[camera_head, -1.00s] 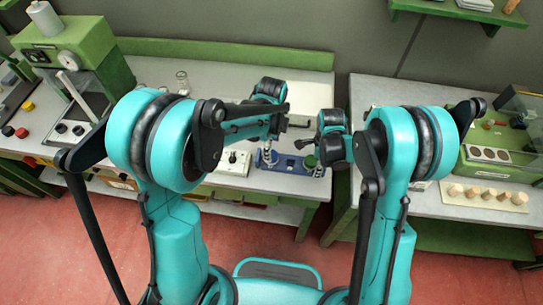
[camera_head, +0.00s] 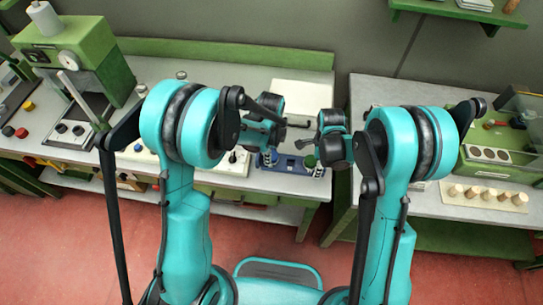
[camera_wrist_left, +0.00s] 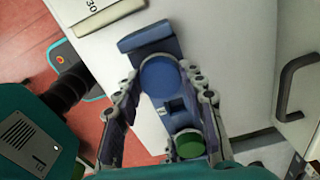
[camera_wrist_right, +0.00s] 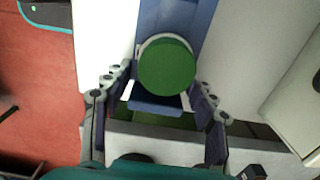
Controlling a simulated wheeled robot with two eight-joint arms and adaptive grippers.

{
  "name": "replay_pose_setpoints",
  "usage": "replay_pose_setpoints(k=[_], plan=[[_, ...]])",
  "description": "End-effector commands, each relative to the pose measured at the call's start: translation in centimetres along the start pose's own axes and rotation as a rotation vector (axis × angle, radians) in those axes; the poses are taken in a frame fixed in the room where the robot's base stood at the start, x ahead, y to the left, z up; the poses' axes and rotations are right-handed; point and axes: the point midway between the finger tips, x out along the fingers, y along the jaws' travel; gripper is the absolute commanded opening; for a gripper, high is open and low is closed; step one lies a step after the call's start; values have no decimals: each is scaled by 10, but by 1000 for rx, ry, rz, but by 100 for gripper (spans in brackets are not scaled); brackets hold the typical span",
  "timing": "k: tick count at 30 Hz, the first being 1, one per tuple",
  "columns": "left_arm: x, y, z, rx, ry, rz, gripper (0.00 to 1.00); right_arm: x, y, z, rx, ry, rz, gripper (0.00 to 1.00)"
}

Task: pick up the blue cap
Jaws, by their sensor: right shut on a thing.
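The blue cap (camera_wrist_left: 162,76) is round and flat and sits on a blue stand (camera_wrist_left: 150,38). The stand also shows on the bench in the head view (camera_head: 289,163). My left gripper (camera_wrist_left: 158,85) is open above the stand, with one finger on each side of the blue cap and a gap beside it. The green cap (camera_wrist_right: 167,68) sits at the stand's other end; it also shows in the left wrist view (camera_wrist_left: 189,145). The exact contact is hidden.
The stand is near the front edge of the pale bench (camera_head: 150,70). A white control box (camera_head: 235,160) is left of it. A green press (camera_head: 75,55) stands far left. Corks (camera_head: 488,195) stand on a board on the right bench. My two wrists are close together.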

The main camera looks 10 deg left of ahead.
Motion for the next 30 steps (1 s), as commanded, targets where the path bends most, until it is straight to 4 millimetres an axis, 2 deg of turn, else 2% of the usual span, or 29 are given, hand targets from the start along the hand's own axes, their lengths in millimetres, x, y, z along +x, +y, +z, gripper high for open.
replay_pose_setpoints(k=[8,11,21,25,30], plan=[[-3,0,0,0,0,0,25,0,0,0,0,0,-1,21],[-15,0,0,0,0,0,25,0,0,0,0,0,-1,21],[-82,0,0,0,0,0,25,0,0,0,0,0,-1,21],[-96,0,0,0,0,0,25,0,0,0,0,0,-1,21],[-100,0,0,0,0,0,25,0,0,0,0,0,0,21]])
